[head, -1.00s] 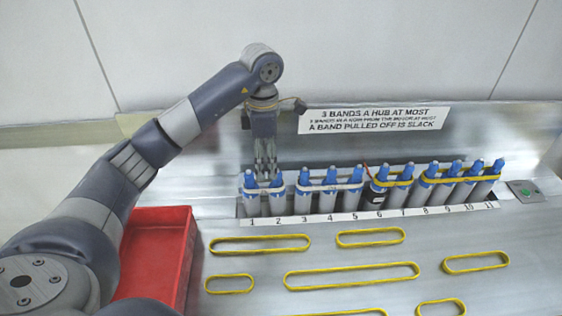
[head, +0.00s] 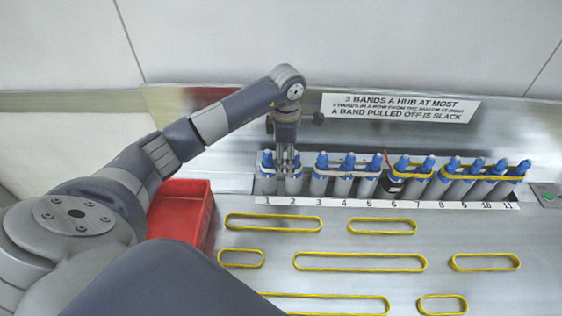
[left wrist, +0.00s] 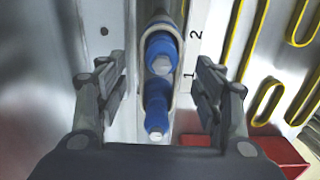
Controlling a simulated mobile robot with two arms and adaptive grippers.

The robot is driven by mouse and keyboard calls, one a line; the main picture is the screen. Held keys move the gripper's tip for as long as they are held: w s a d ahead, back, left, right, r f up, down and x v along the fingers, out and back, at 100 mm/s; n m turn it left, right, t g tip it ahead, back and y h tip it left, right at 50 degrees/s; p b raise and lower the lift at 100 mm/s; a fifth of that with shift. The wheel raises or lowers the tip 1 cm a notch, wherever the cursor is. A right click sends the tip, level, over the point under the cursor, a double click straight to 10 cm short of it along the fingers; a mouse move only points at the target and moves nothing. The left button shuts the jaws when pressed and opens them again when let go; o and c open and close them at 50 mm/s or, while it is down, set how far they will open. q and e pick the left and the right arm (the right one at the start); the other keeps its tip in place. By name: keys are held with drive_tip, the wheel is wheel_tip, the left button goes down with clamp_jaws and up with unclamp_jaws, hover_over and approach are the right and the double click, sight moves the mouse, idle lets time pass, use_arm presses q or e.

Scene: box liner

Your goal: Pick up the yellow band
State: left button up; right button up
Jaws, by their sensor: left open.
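Several slim yellow loops lie flat on the steel table, among them a long yellow band (head: 360,254), a band at the back left (head: 273,215) and a small one (head: 241,250). Yellow bands also go around the right-hand hubs (head: 478,163). My left gripper (head: 286,163) points down at hubs 1 and 2. In the left wrist view its open fingers (left wrist: 158,75) stand on either side of the blue-topped hubs (left wrist: 160,65). A pale band (left wrist: 178,85) loops around these two hubs. My right gripper is not in view.
A numbered strip (head: 395,202) runs along the front of the hub row. A red tray (head: 207,218) sits at the left, partly behind my arm. A printed sign (head: 400,107) leans behind the row, and a green button (head: 549,197) is at the right end.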

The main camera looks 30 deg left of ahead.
use_arm(q)
drive_tip(key=shift+w+f, duration=0.1)
drive_tip(key=shift+f, duration=0.6)
drive_tip(key=c, duration=0.9)
drive_tip(key=shift+r, duration=0.15)
